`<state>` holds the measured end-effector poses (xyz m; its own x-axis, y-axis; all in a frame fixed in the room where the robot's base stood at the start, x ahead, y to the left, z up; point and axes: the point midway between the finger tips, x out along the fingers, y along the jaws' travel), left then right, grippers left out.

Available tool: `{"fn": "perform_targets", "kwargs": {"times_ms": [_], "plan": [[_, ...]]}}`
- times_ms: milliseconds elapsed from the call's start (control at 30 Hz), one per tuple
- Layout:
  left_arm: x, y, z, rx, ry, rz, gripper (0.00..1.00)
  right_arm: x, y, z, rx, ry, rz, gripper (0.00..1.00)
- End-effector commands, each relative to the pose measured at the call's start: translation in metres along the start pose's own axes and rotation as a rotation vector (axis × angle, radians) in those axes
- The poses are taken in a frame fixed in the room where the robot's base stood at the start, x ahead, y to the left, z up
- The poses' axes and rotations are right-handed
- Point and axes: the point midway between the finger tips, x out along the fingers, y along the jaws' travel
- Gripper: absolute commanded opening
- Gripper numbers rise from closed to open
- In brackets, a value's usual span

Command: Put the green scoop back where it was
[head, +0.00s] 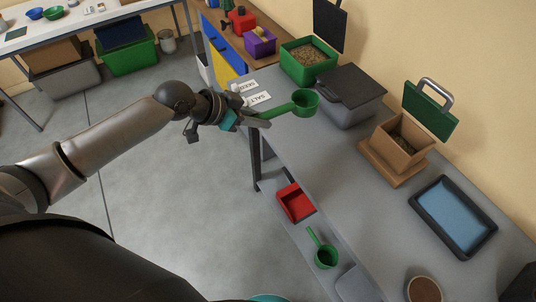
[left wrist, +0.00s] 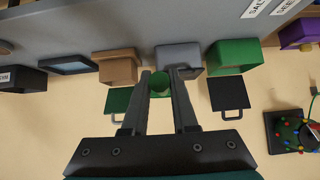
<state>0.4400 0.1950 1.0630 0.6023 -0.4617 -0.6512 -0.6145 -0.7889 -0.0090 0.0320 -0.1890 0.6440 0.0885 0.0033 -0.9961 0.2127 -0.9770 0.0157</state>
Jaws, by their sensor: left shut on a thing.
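My left gripper (head: 238,118) is shut on the handle of a green scoop (head: 306,102) and holds it over the grey bench near the SALT and SEEDS labels. The scoop's round cup points right, toward the dark-lidded grey bin (head: 350,97). In the left wrist view the scoop (left wrist: 159,82) shows between the two fingers (left wrist: 161,84). A second green scoop (head: 326,257) lies on the lower shelf, beside a red bin (head: 295,203). A green bin (head: 309,62) with grainy contents stands open at the back. My right gripper is not in view.
A brown bin (head: 398,145) holds grainy contents, with a green handled lid (head: 430,113) behind it by the wall. A blue tray (head: 454,217) with a dark rim lies nearer. The SALT label (head: 258,97) is at the bench's left end. Bare bench lies along the front edge.

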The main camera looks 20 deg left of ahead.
Motion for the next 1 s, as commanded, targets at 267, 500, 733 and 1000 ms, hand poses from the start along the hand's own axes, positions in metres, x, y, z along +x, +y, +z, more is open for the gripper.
{"fn": "perform_targets", "kwargs": {"times_ms": [267,500,733,1000], "plan": [[0.052,0.001,0.06,-0.006,-0.001,0.0,0.0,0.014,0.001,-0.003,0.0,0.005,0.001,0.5],[0.076,0.0,0.088,-0.001,0.001,-0.001,0.0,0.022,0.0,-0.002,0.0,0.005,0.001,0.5],[0.094,0.001,0.109,-0.002,0.0,-0.001,0.0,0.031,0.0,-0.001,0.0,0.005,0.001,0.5],[0.106,0.001,0.123,0.001,0.001,-0.001,0.0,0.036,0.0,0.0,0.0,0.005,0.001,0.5]]}}
